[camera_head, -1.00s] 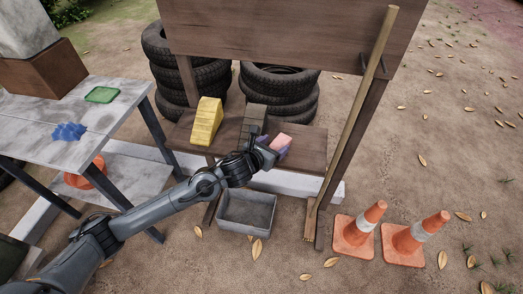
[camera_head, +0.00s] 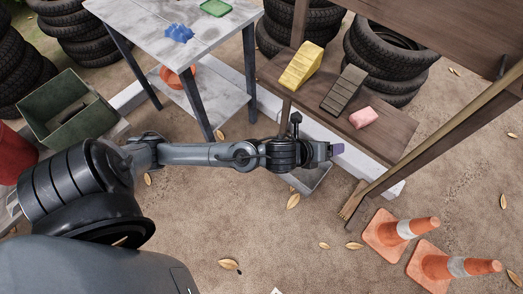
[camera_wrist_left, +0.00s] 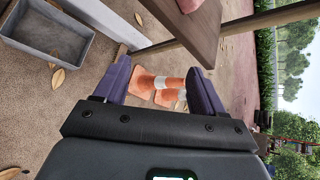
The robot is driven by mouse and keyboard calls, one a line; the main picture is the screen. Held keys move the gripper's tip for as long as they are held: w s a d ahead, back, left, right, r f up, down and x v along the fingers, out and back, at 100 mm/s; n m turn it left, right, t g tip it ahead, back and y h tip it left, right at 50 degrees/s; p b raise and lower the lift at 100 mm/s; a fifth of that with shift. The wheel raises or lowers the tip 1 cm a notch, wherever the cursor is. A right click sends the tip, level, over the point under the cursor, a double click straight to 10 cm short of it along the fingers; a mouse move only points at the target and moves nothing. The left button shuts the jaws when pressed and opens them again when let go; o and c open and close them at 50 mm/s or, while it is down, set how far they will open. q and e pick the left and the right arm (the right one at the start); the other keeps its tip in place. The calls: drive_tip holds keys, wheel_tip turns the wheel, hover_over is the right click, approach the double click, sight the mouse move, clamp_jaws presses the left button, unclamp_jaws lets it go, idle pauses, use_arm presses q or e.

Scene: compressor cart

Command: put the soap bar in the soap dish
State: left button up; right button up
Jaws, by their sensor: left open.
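The soap bar, a pink block (camera_head: 364,117), lies on the brown wooden shelf (camera_head: 395,140), near its right end. A bit of it shows at the top edge of the left wrist view (camera_wrist_left: 188,4). The soap dish looks to be the shallow green dish (camera_head: 216,8) on the grey table at the top of the head view; it appears empty. My left gripper (camera_head: 337,150) is apart from the soap bar, off the shelf's front edge. In the left wrist view its purple fingers (camera_wrist_left: 160,76) are spread with nothing between them. My right gripper is not in view.
A yellow wedge (camera_head: 301,66) and a dark ribbed wedge (camera_head: 344,90) stand left of the soap. A blue lumpy item (camera_head: 179,33) lies on the grey table (camera_head: 145,25). Cones (camera_head: 402,228) and a grey bin (camera_wrist_left: 45,35) are on the ground.

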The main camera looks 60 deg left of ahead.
use_arm(q)
drive_tip(key=s+d+f+n+g, duration=0.1)
drive_tip(key=s+f+n+g, duration=0.2)
drive_tip(key=s+n, duration=0.7)
wheel_tip(320, 180, down, 2)
drive_tip(key=n, duration=0.2)
drive_tip(key=shift+s+f+n+g, duration=0.2)
drive_tip(key=shift+f+n+g, duration=0.1)
drive_tip(key=shift+n, duration=0.1)
drive_tip(key=shift+o, duration=1.1)
drive_tip(key=s+a+f+n+g, duration=0.1)
drive_tip(key=s+f+n+g, duration=0.2)
drive_tip(key=s+n, duration=0.7)
drive_tip(key=shift+s+a+n+g, duration=0.15)
drive_tip(key=shift+s+n+g, duration=0.25)
drive_tip(key=shift+n, duration=0.4)
drive_tip(key=o, duration=0.3)
drive_tip(key=shift+s+f+n, duration=0.2)
drive_tip(key=shift+s+n, duration=0.2)
drive_tip(key=shift+s, duration=0.05)
drive_tip(key=shift+o, duration=0.2)
drive_tip(key=shift+a, duration=0.1)
drive_tip(key=shift+r, duration=0.1)
